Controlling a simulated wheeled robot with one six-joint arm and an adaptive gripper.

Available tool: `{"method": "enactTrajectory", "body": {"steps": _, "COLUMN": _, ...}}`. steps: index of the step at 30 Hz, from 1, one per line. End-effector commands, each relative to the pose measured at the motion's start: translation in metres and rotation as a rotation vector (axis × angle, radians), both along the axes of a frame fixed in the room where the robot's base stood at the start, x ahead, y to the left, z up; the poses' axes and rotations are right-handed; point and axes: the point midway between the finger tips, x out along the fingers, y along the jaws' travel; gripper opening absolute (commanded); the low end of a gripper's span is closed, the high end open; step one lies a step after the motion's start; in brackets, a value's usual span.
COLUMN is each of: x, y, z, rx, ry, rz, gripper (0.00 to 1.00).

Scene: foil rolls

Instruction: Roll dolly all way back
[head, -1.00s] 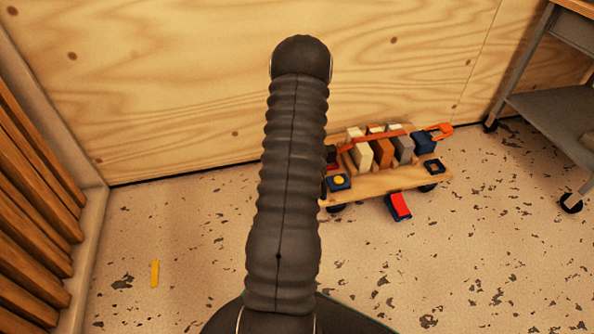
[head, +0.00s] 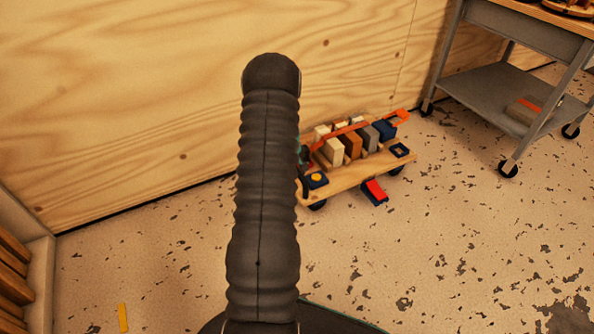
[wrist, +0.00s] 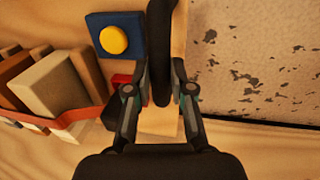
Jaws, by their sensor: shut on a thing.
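The dolly is a low wooden deck (head: 350,179) on dark wheels. It stands beside the plywood wall, right of my arm in the head view, with its left end partly hidden. It carries several white, brown, grey and blue blocks under an orange strap (head: 352,131). A blue pad with a yellow button (head: 316,179) sits at its near left corner, and a red pedal (head: 375,190) sticks out in front. In the wrist view my gripper (wrist: 163,80) is shut on a dark upright bar (wrist: 161,30) at the dolly's end.
The plywood wall (head: 150,100) runs behind the dolly. A grey shelf cart (head: 480,85) on casters stands at the right. Wooden slats (head: 12,265) are at the lower left, and a yellow strip (head: 123,318) lies on the floor. The floor right of the dolly is open.

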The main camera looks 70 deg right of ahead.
Motion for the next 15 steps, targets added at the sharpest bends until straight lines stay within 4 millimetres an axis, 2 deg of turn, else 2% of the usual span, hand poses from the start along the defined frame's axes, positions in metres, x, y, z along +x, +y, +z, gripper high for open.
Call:
{"method": "enactTrajectory", "body": {"steps": 1, "x": -0.0021, "y": -0.0064, "z": 0.0015, "rx": -0.014, "ry": -0.004, "rz": 0.0, "gripper": 0.0}}
{"method": "enactTrajectory", "body": {"steps": 2, "x": -0.0024, "y": -0.0067, "z": 0.0016, "rx": -0.014, "ry": -0.004, "rz": -0.001, "gripper": 0.3}}
{"method": "enactTrajectory", "body": {"steps": 4, "x": -0.0024, "y": -0.0066, "z": 0.0017, "rx": -0.014, "ry": -0.004, "rz": -0.001, "gripper": 0.47}}
{"method": "enactTrajectory", "body": {"steps": 15, "x": 0.0039, "y": -0.0017, "z": 0.0053, "rx": -0.009, "ry": -0.003, "rz": 0.008, "gripper": 0.47}}
